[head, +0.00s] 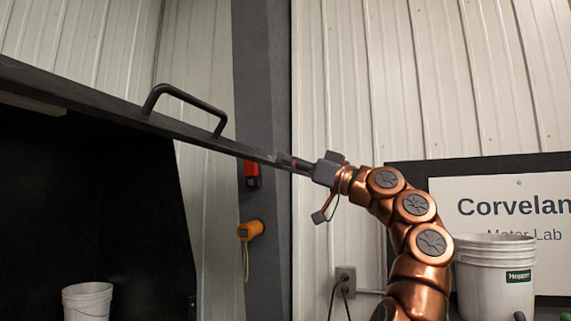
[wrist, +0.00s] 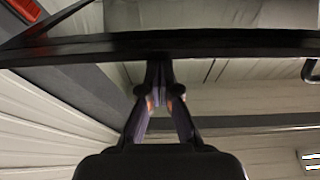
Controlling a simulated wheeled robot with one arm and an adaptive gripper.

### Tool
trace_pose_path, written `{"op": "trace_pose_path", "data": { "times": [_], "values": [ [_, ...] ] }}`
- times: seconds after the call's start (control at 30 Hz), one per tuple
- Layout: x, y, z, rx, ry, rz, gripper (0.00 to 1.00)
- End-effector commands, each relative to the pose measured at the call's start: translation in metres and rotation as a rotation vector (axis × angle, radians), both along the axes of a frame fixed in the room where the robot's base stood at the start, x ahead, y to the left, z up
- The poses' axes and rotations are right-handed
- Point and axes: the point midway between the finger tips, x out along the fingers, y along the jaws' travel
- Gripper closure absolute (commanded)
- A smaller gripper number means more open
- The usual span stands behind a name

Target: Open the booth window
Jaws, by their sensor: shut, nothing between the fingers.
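The booth window (head: 90,99) shows in the head view as a dark panel seen nearly edge-on, running from the upper left down to my gripper. It stands out above the dark booth opening (head: 90,190). Its black bar handle (head: 185,98) sits on the upper side, left of my gripper. My gripper (head: 284,160) is shut and empty, with its fingertips at the panel's right end. In the wrist view my gripper's fingertips (wrist: 158,62) meet the dark window frame bar (wrist: 220,44); whether they touch or only overlap it, I cannot tell. Part of the handle (wrist: 311,70) shows at the right.
A grey post (head: 265,120) stands behind my gripper, with a red device (head: 252,174) and an orange one (head: 251,231) on it. A white bucket (head: 88,300) is inside the booth. A larger Hopper bucket (head: 495,275) stands at the right before a sign (head: 500,195).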

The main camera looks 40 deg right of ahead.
Motion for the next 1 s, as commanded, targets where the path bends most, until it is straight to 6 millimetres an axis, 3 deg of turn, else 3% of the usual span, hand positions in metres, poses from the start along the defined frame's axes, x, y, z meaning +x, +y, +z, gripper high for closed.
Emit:
{"op": "trace_pose_path", "data": {
  "times": [0.1, 0.57, 1.0],
  "values": [
    [0.001, -0.002, -0.013, 0.006, -0.009, -0.007, 1.0],
    [0.0, -0.004, -0.011, 0.009, -0.012, -0.01, 1.0],
    [-0.008, -0.011, 0.013, 0.009, -0.012, -0.009, 1.0]
  ]
}}
